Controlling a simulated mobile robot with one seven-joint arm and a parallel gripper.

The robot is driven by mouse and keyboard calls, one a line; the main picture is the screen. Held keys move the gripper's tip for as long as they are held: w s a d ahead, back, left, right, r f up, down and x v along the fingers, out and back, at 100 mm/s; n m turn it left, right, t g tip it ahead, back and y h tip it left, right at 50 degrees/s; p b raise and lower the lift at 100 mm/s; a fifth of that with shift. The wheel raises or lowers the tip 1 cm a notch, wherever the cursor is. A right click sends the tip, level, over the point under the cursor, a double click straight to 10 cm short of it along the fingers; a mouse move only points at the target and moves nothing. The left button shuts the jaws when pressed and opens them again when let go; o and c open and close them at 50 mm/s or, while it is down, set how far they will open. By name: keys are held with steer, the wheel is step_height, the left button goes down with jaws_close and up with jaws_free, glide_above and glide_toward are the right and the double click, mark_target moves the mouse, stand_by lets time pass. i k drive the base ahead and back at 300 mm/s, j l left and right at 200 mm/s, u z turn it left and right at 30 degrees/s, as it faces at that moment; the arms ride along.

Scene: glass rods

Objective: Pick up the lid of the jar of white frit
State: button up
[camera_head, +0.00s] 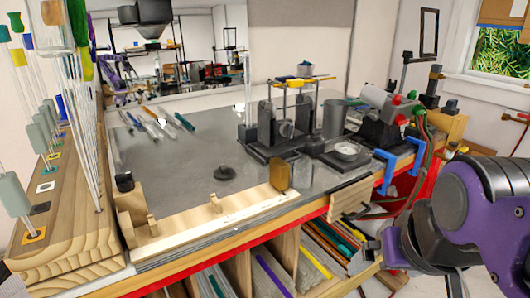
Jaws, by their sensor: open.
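A shallow round dish of something white (347,149) sits on a dark base at the right of the bench. No jar is clearly marked as white frit. My purple and black arm (487,215) reaches in at the lower right, in front of the bench's right end. My gripper's fingers do not show, and nothing is seen held.
A wooden block of upright rods (70,215) stands at left. A wooden rail (210,222) runs along the bench front. A dark fixture (285,130), a grey cylinder (335,117), a torch (385,105) and blue clamps (388,170) crowd the right. The bench's middle is mostly clear.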

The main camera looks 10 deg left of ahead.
mark_target(224, 173)
steer(key=u, duration=0.9)
steer(key=z, duration=0.55)
steer(key=i+l+u, duration=0.15)
steer(key=u, duration=0.2)
steer(key=i+l+u, duration=0.2)
steer(key=u, duration=0.2)
steer(key=j+u, duration=0.15)
steer(key=k+j, duration=0.2)
steer(key=i+l, duration=0.35)
steer(key=l, duration=0.15)
